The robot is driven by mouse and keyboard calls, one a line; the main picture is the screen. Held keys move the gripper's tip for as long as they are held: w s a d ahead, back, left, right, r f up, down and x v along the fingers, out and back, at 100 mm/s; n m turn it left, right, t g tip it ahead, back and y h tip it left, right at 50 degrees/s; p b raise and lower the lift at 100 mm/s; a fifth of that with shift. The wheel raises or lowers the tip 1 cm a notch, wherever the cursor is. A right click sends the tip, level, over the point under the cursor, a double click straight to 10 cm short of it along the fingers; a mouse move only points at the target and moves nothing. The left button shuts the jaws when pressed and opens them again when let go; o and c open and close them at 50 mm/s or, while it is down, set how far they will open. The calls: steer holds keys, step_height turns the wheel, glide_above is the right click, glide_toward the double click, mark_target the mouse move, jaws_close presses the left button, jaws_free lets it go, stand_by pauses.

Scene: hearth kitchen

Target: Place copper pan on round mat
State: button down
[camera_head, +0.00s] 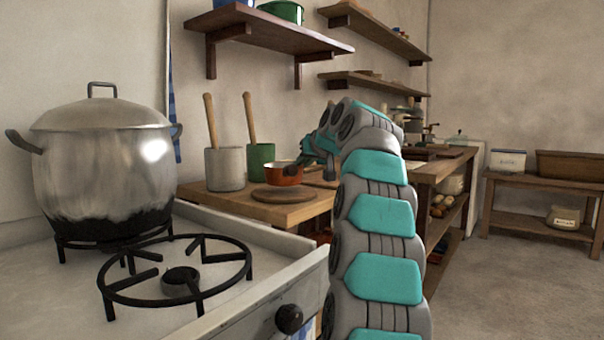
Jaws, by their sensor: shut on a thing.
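The copper pan (283,176) is a small orange-red pan on or just above the wooden counter, behind the round mat. I cannot tell whether its base touches the counter. The round mat (283,195) is a flat brown disc lying on the counter near its front edge, with nothing on it that I can see. My gripper (297,168) is at the right side of the pan, shut on it, with the fingertips small and dark. My arm comes in from the right, and the pan's handle is mostly hidden by the gripper.
A grey crock (225,168) and a green crock (259,161), each with a wooden utensil, stand left of and behind the pan. A large steel pot (103,165) sits on the stove at left, with an empty burner (180,280) in front. Shelves (262,35) hang above.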

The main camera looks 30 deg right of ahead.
steer(key=shift+f, duration=1.05)
steer(key=c, duration=0.9)
jaws_free()
steer(key=shift+c, duration=0.2)
steer(key=shift+s, duration=0.1)
steer(key=v, duration=1.2)
steer(key=shift+s, duration=0.1)
